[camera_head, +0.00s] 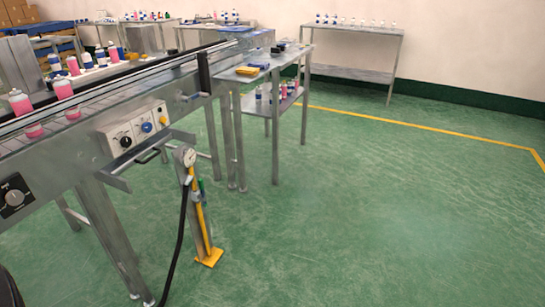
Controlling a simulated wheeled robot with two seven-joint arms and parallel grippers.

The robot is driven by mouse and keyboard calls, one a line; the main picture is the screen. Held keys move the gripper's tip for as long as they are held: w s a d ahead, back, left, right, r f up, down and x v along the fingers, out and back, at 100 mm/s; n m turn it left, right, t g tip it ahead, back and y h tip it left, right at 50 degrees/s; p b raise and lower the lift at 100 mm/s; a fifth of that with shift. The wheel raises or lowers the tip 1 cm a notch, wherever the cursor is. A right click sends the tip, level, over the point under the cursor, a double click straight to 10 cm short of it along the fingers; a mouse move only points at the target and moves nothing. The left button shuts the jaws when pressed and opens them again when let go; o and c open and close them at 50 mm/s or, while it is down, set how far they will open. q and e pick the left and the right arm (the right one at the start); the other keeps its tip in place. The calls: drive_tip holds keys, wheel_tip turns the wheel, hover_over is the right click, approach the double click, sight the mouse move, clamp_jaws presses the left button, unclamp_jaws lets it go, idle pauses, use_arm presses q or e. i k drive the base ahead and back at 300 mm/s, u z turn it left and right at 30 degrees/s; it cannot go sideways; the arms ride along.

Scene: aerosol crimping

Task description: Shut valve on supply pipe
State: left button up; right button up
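A yellow supply pipe (199,215) stands upright on a yellow foot plate (209,258) on the floor beside the conveyor, against a grey post. A round pressure gauge (190,158) sits at its top, and a black hose (182,225) runs down from there to the floor. A small green part (202,186), perhaps the valve handle, is on the right side near the top. It is too small to tell how it is turned. Neither of my grippers is in view.
A conveyor (60,165) with pink bottles and a control box (133,131) with knobs fills the left. A metal table (240,75) stands behind the pipe. Green floor (370,220) on the right is clear. A shelf table (360,30) stands at the back wall.

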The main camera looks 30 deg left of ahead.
sight(202, 196)
drive_tip(key=u, duration=0.2)
drive_tip(key=i, duration=1.7)
drive_tip(key=u, duration=2)
drive_tip(key=i, duration=1.25)
drive_tip(key=u, duration=0.4)
